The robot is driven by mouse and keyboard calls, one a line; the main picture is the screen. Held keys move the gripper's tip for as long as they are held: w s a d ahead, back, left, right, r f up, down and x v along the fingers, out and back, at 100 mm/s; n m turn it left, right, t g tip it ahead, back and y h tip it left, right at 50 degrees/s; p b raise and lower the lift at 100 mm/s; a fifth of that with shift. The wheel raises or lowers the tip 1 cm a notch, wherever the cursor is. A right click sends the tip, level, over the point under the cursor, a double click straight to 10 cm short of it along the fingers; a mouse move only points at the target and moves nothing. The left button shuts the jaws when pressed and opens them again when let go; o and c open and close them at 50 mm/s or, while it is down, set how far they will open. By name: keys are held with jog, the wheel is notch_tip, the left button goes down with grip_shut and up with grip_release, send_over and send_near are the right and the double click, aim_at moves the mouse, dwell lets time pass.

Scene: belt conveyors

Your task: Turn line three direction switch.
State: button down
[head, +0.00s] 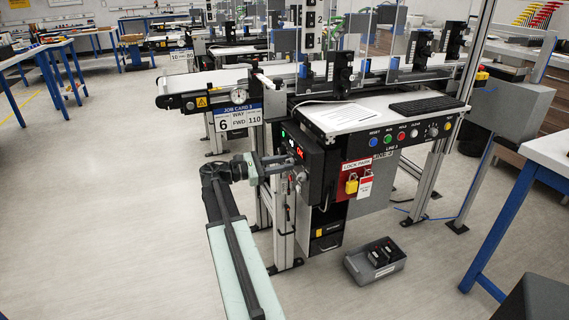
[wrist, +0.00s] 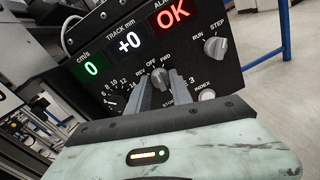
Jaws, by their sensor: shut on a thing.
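In the wrist view, the direction switch (wrist: 160,77) is a small grey knob marked REV, OFF and FWD on the black control panel (wrist: 190,75). My gripper (wrist: 159,88) has its two grey fingers shut on this knob from below. I cannot clearly tell which mark the knob points to. The panel's displays read 0 cm/s, track +0 mm and OK in red. In the head view, my gripper (head: 287,170) is against the front of the control box (head: 310,155) under the conveyor, and it hides the switch. The job card (head: 238,117) reads 6, WAY FWD, 110.
A RUN/STEP knob (wrist: 215,47), an INDEX button (wrist: 207,95) and a numbered speed dial (wrist: 115,101) sit close around the switch. A yellow padlock (head: 352,184) hangs right of the box. A grey bin (head: 375,262) stands on the floor. Floor at left is clear.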

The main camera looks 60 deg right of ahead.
jog(key=shift+a+m+t+p, duration=0.15)
jog(key=shift+m+p, duration=0.1)
jog(key=shift+m, duration=1.65)
jog(key=shift+a+m+t+p, duration=0.1)
jog(key=shift+m+t+p, duration=0.1)
jog(key=shift+m, duration=1.7)
jog(key=c, duration=1.1)
grip_release()
jog(key=shift+c, duration=0.2)
jog(key=v, duration=0.7)
jog(key=shift+w+a, duration=0.25)
jog(key=shift+w, duration=0.05)
